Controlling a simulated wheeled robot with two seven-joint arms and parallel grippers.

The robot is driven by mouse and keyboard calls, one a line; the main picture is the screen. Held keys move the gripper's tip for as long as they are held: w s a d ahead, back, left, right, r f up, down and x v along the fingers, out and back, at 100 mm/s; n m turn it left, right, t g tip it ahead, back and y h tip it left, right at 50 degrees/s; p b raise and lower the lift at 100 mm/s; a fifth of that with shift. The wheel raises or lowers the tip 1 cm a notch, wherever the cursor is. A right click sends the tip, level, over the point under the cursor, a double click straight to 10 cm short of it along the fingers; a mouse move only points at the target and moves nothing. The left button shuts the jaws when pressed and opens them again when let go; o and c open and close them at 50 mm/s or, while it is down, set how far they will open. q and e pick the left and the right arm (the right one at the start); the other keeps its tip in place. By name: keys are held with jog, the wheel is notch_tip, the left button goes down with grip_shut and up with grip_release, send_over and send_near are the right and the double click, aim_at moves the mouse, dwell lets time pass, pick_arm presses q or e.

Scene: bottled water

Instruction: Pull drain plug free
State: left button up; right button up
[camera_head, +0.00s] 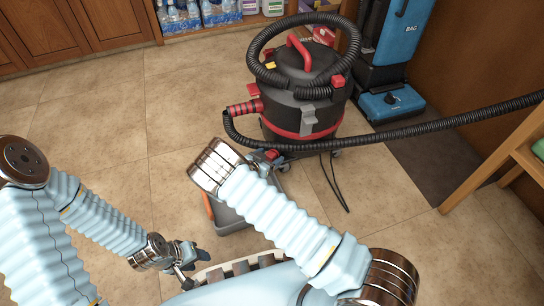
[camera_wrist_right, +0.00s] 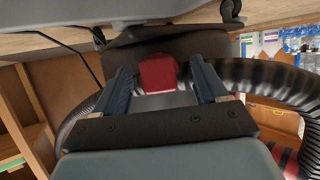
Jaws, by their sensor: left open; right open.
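The black vacuum (camera_head: 304,105) with red trim stands on the floor at upper centre. The red drain plug (camera_head: 271,154) is low on its near side, and shows as a red block in the right wrist view (camera_wrist_right: 158,72). My right gripper (camera_wrist_right: 163,84) is open, with one finger on each side of the plug; I cannot tell whether they touch it. In the head view my right arm partly hides this gripper. My left gripper (camera_head: 191,262) is open and empty at lower left, well away from the vacuum.
A grey container (camera_head: 232,222) sits below the right arm, partly hidden. The black hose (camera_head: 430,127) runs right from the vacuum. A blue upright cleaner (camera_head: 392,100) and a wooden frame (camera_head: 500,155) stand at right. Tiled floor (camera_head: 110,120) is clear at left.

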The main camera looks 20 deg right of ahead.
jog(key=shift+c, duration=0.3)
grip_shut()
dwell(0.5)
jog(key=shift+s+a, duration=0.1)
jog(key=shift+s+a, duration=0.9)
jog(key=shift+a, duration=0.2)
jog(key=shift+s+a, duration=0.9)
jog(key=shift+a, duration=0.2)
